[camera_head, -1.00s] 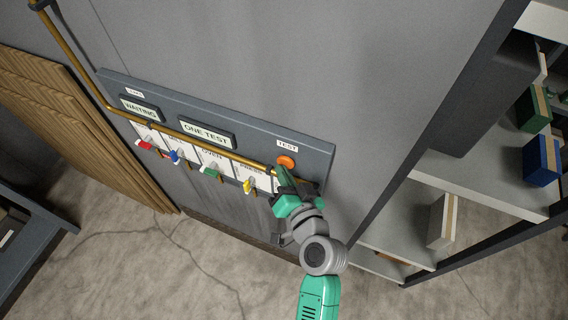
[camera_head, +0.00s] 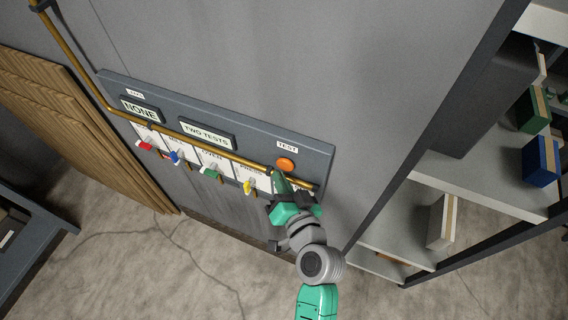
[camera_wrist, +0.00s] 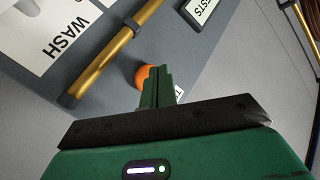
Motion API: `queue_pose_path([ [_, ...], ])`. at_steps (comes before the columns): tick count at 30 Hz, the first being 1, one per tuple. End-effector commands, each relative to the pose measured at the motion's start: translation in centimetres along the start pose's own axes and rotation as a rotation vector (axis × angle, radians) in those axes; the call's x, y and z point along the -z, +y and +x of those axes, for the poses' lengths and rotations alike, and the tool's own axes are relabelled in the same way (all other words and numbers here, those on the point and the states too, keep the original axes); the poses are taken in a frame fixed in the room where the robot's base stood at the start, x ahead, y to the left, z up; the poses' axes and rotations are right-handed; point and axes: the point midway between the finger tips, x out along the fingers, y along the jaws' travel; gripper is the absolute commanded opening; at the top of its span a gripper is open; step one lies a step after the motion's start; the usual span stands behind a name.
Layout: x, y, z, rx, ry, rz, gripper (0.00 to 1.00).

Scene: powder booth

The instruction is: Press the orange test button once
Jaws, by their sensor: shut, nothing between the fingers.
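The round orange test button (camera_head: 286,164) sits at the right end of the grey wall panel (camera_head: 240,125), below a white TEST label (camera_head: 287,147). My gripper (camera_head: 277,176) is shut and empty, with its tips just below and left of the button in the head view. The button looks unobstructed there. In the wrist view the shut green fingers (camera_wrist: 157,74) partly cover the button (camera_wrist: 141,77). I see no clear contact. One panel display reads NONE (camera_head: 140,109), and another reads TWO TESTS (camera_head: 207,134).
A brass pipe (camera_head: 215,152) runs across the panel, passing close below the button and near my fingers. A shelf with boxes (camera_head: 541,160) stands at the right. Wooden boards (camera_head: 85,130) lean at the left.

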Motion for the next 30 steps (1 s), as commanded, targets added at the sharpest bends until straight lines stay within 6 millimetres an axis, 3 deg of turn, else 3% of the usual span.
queue_pose_path([
  [5,-0.1,-0.1,-0.2,0.0,-0.001,0.0,0.0],
  [19,-2.4,-2.4,-3.3,0.0,-0.002,0.0,0.0],
  [30,-2.5,-2.5,-3.5,0.0,0.0,0.0,0.0],
])
